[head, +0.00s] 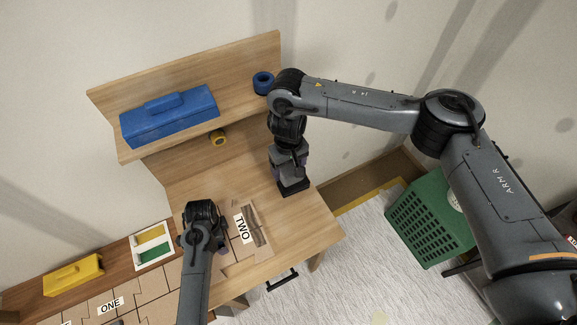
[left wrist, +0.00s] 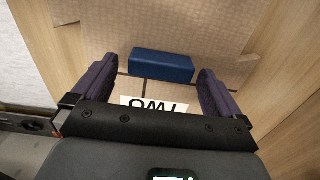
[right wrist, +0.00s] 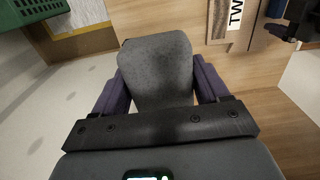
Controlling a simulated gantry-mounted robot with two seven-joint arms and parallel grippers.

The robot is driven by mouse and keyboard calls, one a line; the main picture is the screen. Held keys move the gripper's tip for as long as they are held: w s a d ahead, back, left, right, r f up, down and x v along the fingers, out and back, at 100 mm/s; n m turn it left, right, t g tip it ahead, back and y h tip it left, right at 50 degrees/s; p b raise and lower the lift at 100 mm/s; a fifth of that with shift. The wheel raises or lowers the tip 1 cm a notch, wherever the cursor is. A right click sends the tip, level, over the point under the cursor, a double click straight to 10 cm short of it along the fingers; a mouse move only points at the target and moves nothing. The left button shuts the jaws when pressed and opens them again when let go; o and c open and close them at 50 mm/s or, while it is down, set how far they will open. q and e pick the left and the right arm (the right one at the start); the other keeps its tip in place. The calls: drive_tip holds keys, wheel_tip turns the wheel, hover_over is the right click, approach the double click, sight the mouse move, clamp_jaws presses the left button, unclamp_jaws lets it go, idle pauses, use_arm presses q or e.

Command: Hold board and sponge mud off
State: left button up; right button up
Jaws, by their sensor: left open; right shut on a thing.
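The board marked TWO (head: 241,228) lies on the wooden table, with brown mud smears (head: 255,226) beside its label. A blue handle (left wrist: 162,66) stands on the board, between and just beyond the fingers of my left gripper (left wrist: 157,84). That gripper is open and apart from the handle; my arm mostly hides the spot in the head view. My right gripper (head: 291,172) is shut on a dark grey sponge (right wrist: 156,68) at the table's right side, to the right of the board. In the head view the sponge (head: 294,186) is close to the tabletop; contact is unclear.
A shelf (head: 240,115) behind carries a blue toolbox (head: 170,118) and a blue roll (head: 263,82). A yellow roll (head: 218,138) is below it. A yellow box (head: 73,275) and a white tray (head: 153,246) are at left. A green basket (head: 430,220) stands right of the table.

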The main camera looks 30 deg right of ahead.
use_arm(q)
drive_tip(key=shift+f+b, duration=0.4)
drive_tip(key=shift+f, duration=0.2)
use_arm(e)
drive_tip(key=shift+f, duration=0.6)
use_arm(q)
drive_tip(key=c, duration=1.3)
drive_tip(key=o, duration=1.3)
drive_tip(key=shift+r, duration=0.1)
use_arm(e)
drive_tip(key=shift+r, duration=0.15)
